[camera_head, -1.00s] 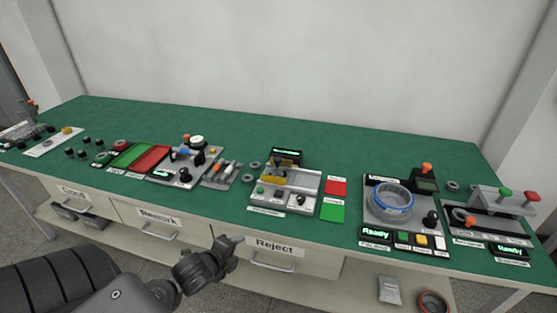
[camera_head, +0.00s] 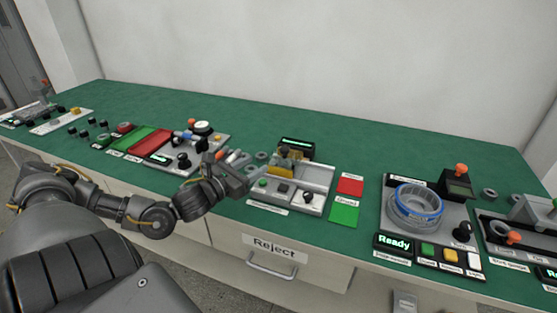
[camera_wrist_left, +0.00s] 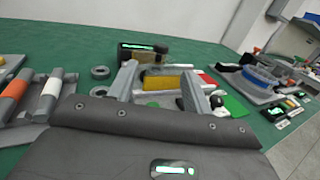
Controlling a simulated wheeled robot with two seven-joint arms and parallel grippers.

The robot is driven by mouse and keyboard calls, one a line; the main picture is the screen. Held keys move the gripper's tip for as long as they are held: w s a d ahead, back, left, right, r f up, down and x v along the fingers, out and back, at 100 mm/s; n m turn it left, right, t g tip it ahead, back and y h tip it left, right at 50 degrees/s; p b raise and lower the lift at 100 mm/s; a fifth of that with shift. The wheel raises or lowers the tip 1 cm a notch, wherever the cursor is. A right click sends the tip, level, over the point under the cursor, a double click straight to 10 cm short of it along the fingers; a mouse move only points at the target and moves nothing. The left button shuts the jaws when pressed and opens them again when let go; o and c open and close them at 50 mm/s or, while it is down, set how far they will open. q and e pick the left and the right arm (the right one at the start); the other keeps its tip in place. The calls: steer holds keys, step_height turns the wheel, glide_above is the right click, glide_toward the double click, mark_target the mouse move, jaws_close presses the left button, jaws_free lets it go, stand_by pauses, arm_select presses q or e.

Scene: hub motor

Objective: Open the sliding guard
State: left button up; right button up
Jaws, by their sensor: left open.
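The guard station is a light grey box with a raised frame (camera_head: 318,174) in the middle of the bench in the head view. A yellow bar (camera_head: 284,165) crosses its left part, and I take this to be the sliding guard's handle. The yellow bar also shows between my fingers in the wrist view (camera_wrist_left: 168,83). My left gripper (camera_head: 252,173) is open at the station's left side, its fingers pointing toward the bar. No grip on the bar is visible; whether a finger touches it I cannot tell. My right gripper is out of view.
Grey tooling with orange and white parts (camera_wrist_left: 28,95) lies close to the left of my gripper. Red (camera_head: 350,186) and green (camera_head: 344,214) pads lie right of the station. A ring fixture (camera_head: 415,207) stands further right. Bare green bench lies behind the station.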

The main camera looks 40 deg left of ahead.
mark_target(282, 151)
arm_select(q)
steer(key=shift+w+d+f, duration=0.15)
steer(key=shift+w+d, duration=0.15)
steer(key=shift+w, duration=0.3)
steer(key=shift+w+a, duration=0.1)
steer(key=shift+w, duration=0.45)
steer(key=w, duration=0.5)
steer(key=w+p, duration=0.1)
steer(key=w, duration=0.2)
steer(key=shift+w+d, duration=0.1)
steer(key=shift+d, duration=0.15)
steer(key=shift+w, duration=0.55)
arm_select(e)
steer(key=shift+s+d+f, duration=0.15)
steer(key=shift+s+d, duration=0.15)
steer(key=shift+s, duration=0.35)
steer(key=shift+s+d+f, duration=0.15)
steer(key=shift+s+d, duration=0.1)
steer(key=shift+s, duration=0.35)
arm_select(q)
steer(key=shift+c, duration=0.3)
jaws_close()
